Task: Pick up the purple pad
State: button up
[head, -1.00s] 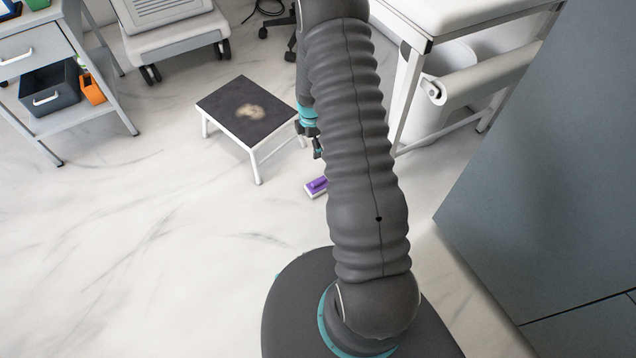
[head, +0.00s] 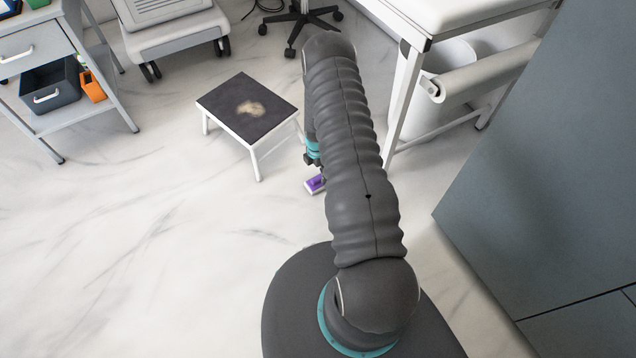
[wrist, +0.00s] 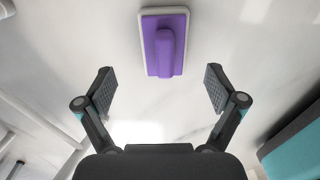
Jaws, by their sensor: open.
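The purple pad (wrist: 164,41) lies on the marble floor, with a raised purple grip on top and a white rim around its base. In the head view the pad (head: 315,184) is beside my arm, partly hidden by it. My gripper (wrist: 160,90) is open and empty in the wrist view. The pad is beyond the fingertips, roughly centred between them, and nothing touches it. In the head view my gripper is mostly hidden behind my arm, just above the pad.
A step stool (head: 248,108) with a dark, stained top stands just left of the pad. A white-framed table (head: 400,110) with a paper roll (head: 485,75) stands to the right. A grey cabinet (head: 560,190) is at far right. The floor at left (head: 130,240) is clear.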

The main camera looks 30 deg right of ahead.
aim_at(318, 177)
jog(key=shift+s+f, duration=0.15)
jog(key=shift+f, duration=1.2)
jog(key=shift+s+f, duration=0.15)
jog(key=shift+f, duration=1.2)
jog(key=c, duration=1.2)
